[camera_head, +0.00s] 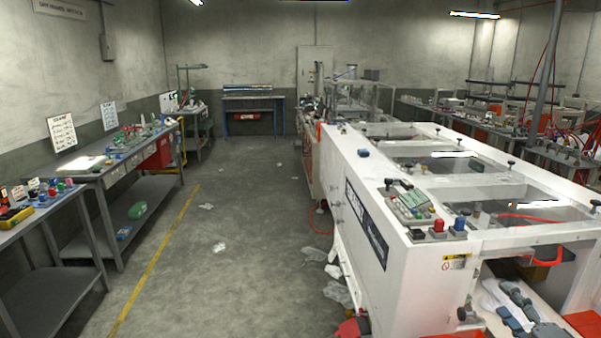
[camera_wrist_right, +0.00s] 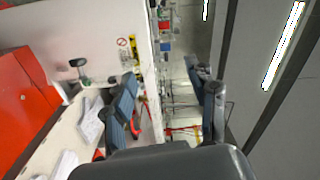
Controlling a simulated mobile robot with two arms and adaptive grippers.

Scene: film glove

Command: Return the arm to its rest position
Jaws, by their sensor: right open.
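My right gripper (camera_head: 526,312) is low at the right edge of the head view, in front of the open end of the white machine (camera_head: 410,262). In the right wrist view its two dark fingers (camera_wrist_right: 168,98) stand apart with nothing held between them. Crumpled clear film or gloves (camera_head: 492,298) lie in the machine's opening beside the gripper. More clear film pieces (camera_head: 338,292) lie on the floor along the machine's left side. My left gripper is not in view.
The machine top holds a control pad (camera_head: 412,204) and red and blue buttons. Workbenches (camera_head: 105,172) with tools line the left wall. The concrete floor (camera_head: 215,265) between bench and machine is mostly open, with a yellow line (camera_head: 155,260) and small scraps.

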